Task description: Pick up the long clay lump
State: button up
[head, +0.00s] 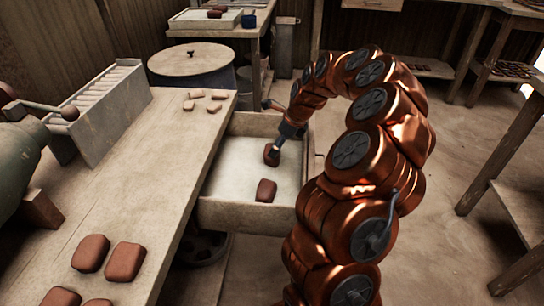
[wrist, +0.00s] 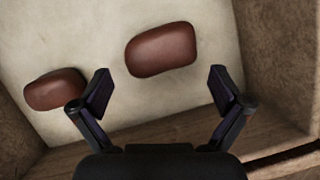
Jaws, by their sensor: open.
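Two reddish-brown clay lumps lie in a pale-floored wooden bin. In the head view, one lump (head: 266,191) lies near the bin's front and the other (head: 271,156) lies just below my gripper (head: 279,146). In the wrist view, a rounded oblong lump (wrist: 161,50) lies ahead of my open gripper (wrist: 160,75), roughly centred between the fingertips. A second lump (wrist: 55,89) lies to the left, outside the left finger and partly hidden by it. My gripper is empty. I cannot tell surely which lump is the long one.
The bin's walls (head: 240,217) enclose the lumps; a wall (wrist: 279,60) stands close at the right in the wrist view. A wooden bench (head: 150,170) at the left bears several clay lumps and small pieces. A round lidded drum (head: 190,60) stands behind.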

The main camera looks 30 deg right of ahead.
jog(key=x, duration=0.3)
jog(key=shift+f, duration=0.1)
jog(key=shift+c, duration=0.4)
jog(key=c, duration=1.1)
